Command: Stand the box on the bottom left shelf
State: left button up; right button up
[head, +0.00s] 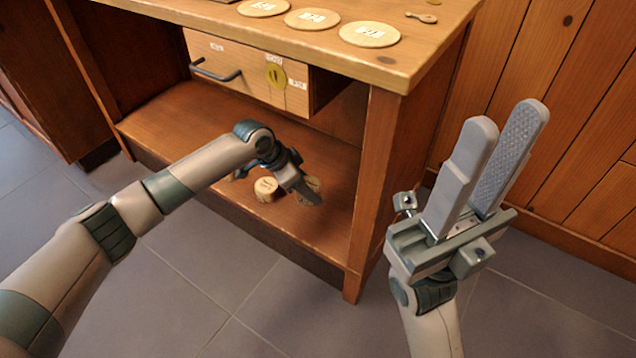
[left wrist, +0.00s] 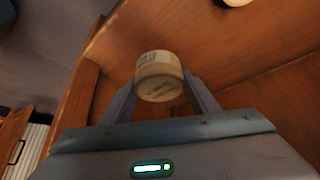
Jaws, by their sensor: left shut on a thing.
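A short round wooden box with a pale label (left wrist: 160,70) sits between the fingers of my left gripper (left wrist: 160,84) in the left wrist view. The gripper is shut on it. In the head view my left gripper (head: 308,192) reaches into the open lower space of the workbench, low over the wooden bottom shelf (head: 190,128). Its fingers hide most of the held piece there, and I cannot tell whether the piece touches the shelf. My right gripper (head: 507,118) is raised at the right, outside the bench, with its fingers apart and empty.
A labelled round wooden piece (head: 266,190) stands on the shelf beside my left gripper. Above hangs a drawer (head: 235,72) with a dark handle. Several labelled discs (head: 312,19) lie on the benchtop. The bench's front leg (head: 368,200) stands between my grippers. The shelf's left part is clear.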

pick_arm(q)
jog(key=s+a+r+n+t+y, duration=0.2)
jog(key=s+a+r+n, duration=0.5)
jog(key=a+r, duration=0.2)
jog(key=s+a+r+n+t+y, duration=0.1)
jog(key=s+a+r+n+y, duration=0.2)
jog(key=s+a+r+n, duration=0.3)
jog(key=s+a+r, duration=0.1)
jog(key=a+r, duration=0.3)
jog(key=a, duration=0.1)
jog(key=shift+a+r+n+t+y, duration=0.15)
jog(key=shift+r+n+t+y, duration=0.15)
jog(key=shift+n+t, duration=0.1)
